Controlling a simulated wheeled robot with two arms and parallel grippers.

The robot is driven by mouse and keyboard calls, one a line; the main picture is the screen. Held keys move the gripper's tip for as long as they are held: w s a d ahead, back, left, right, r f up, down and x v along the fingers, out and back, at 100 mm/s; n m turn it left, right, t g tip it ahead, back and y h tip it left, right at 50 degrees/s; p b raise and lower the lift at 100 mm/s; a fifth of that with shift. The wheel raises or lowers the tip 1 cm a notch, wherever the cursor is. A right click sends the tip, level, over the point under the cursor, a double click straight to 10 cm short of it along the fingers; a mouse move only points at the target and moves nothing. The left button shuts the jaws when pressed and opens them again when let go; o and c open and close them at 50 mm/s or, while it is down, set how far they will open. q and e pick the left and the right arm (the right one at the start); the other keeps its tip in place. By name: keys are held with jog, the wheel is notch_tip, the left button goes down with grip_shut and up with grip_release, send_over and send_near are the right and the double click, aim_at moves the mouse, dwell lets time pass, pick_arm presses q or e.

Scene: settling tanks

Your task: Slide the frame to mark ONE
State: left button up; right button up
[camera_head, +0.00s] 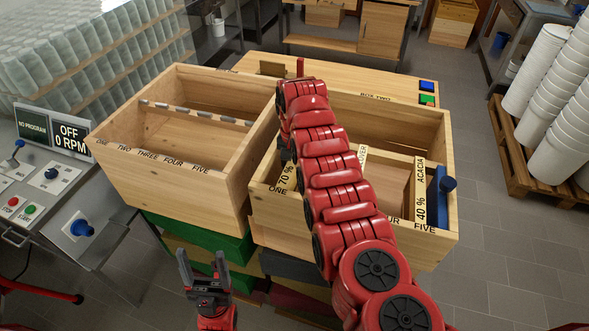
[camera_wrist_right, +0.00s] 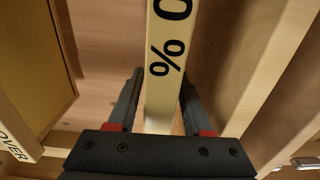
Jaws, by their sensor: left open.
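The right wooden box (camera_head: 440,120), with marks from ONE to FIVE on its front edge, holds upright frames. A frame bar reading 70 % (camera_head: 285,179) stands near mark ONE. Right of it is a bar ending in OVER (camera_head: 362,155); one reading ACACIA 40 % (camera_head: 420,190) stands near FIVE. My right gripper is hidden behind my red arm in the head view. In the right wrist view my right gripper (camera_wrist_right: 160,105) has its fingers on both sides of a bar marked % 0 (camera_wrist_right: 167,45); whether they press it is unclear. My left gripper (camera_head: 203,268) is open and empty before the boxes.
A second wooden box (camera_head: 112,165) with marks ONE to FIVE stands left. A blue-knobbed part (camera_head: 443,190) sits at the right box's right wall. A control panel (camera_head: 70,215) stands far left. White buckets (camera_head: 555,80) stack on a pallet at right.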

jog(key=shift+o, duration=0.9)
jog(key=shift+r, duration=0.1)
notch_tip(320, 180, up, 6)
jog(key=shift+f+b, duration=0.15)
jog(key=shift+b, duration=1.05)
notch_tip(320, 180, up, 3)
jog(key=shift+d+r, duration=0.1)
jog(key=shift+d, duration=0.05)
notch_tip(320, 180, up, 8)
jog(key=p, duration=0.9)
jog(key=shift+r, duration=0.15)
